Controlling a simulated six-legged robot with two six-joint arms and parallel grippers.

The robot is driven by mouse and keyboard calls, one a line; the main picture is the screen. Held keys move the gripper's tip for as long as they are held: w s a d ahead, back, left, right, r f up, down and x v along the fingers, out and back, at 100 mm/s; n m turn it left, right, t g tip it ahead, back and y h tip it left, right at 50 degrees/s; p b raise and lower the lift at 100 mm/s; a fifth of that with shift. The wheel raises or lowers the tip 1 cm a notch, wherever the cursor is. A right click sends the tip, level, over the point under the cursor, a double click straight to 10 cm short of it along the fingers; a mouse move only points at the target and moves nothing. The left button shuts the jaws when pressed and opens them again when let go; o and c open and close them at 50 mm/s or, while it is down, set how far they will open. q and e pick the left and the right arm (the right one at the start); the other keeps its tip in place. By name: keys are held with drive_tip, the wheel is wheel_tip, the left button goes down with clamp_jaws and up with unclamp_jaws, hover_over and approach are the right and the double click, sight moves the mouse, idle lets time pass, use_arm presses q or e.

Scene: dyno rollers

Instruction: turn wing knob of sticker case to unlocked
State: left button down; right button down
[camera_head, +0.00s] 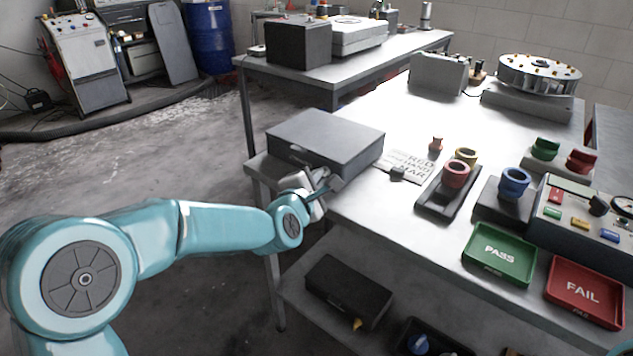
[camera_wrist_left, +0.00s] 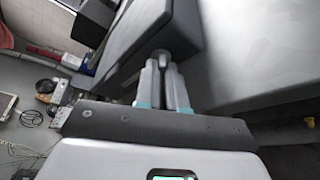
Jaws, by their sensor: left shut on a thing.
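The sticker case, a closed grey box (camera_head: 325,138), sits on the near left corner of the white workbench. In the left wrist view its dark side (camera_wrist_left: 150,32) rises just ahead of my fingers. My left gripper (camera_head: 328,182) is at the front face of the case, its fingers close together. In the left wrist view the gripper (camera_wrist_left: 162,62) is shut on a small knob (camera_wrist_left: 160,54) at the case's face. The knob is mostly hidden by the fingers, so its turn position cannot be told.
A printed sheet (camera_head: 405,168), a black stand (camera_head: 445,197) with coloured rings, a green PASS tray (camera_head: 499,254) and a red FAIL tray (camera_head: 584,291) lie to the right on the bench. A black box (camera_head: 348,291) is on the lower shelf.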

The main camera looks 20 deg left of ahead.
use_arm(q)
drive_tip(key=m+t+b, duration=0.1)
drive_tip(key=m+b, duration=0.1)
drive_tip(key=b, duration=0.1)
drive_tip(key=f+m+b, duration=0.1)
drive_tip(key=b, duration=0.2)
drive_tip(key=shift+d+m+t+y+b, duration=0.1)
drive_tip(key=shift+m+t+y+b, duration=0.25)
drive_tip(key=shift+m+t+y, duration=0.05)
drive_tip(key=shift+r+m+t+b, duration=0.15)
drive_tip(key=shift+m+t+b, duration=0.15)
drive_tip(key=shift+m+b, duration=0.65)
drive_tip(key=c, duration=1.5)
unclamp_jaws()
drive_tip(key=s+p, duration=0.1)
drive_tip(key=s, duration=1.5)
drive_tip(key=shift+s+d, duration=0.2)
drive_tip(key=shift+d, duration=0.15)
